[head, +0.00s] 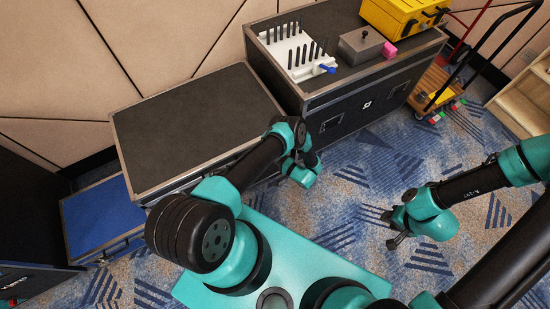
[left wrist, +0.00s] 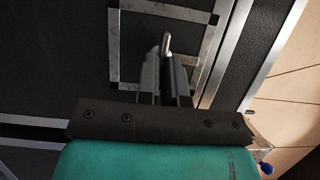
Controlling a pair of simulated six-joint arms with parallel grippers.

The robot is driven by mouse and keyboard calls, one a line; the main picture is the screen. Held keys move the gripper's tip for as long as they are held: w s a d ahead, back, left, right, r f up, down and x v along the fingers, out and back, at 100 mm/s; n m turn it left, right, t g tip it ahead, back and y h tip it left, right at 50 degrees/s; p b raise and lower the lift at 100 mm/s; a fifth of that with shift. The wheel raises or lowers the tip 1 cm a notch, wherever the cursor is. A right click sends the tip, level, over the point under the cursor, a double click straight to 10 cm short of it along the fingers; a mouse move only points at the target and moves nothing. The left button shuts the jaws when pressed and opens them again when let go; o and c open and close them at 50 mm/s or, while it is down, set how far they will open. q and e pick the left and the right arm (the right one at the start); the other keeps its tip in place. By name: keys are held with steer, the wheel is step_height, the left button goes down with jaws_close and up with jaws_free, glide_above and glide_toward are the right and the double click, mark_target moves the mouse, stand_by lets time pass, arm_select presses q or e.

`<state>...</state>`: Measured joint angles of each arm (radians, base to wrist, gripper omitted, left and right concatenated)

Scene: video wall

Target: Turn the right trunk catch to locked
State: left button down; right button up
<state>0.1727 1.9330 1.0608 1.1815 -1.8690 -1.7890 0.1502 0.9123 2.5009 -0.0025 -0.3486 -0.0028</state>
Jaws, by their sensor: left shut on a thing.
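The trunk catch (left wrist: 166,42) shows in the left wrist view as a small bright metal lever inside a square metal frame on a dark trunk face. My left gripper (left wrist: 164,72) is shut on this lever, with a finger on each side of its lower part. In the head view my left arm reaches to the front of the low dark trunk (head: 190,130) and hides the catch and the fingertips. I cannot tell whether the lever stands at locked. My right gripper (head: 390,229) hangs over the carpet, empty, its fingers apart.
A hand truck (head: 440,85) stands far right. The carpet between the arms is clear.

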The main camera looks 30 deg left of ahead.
arm_select(q)
steer(key=c, duration=1.3)
jaws_free()
steer(key=shift+o, duration=0.2)
steer(key=shift+d, duration=0.1)
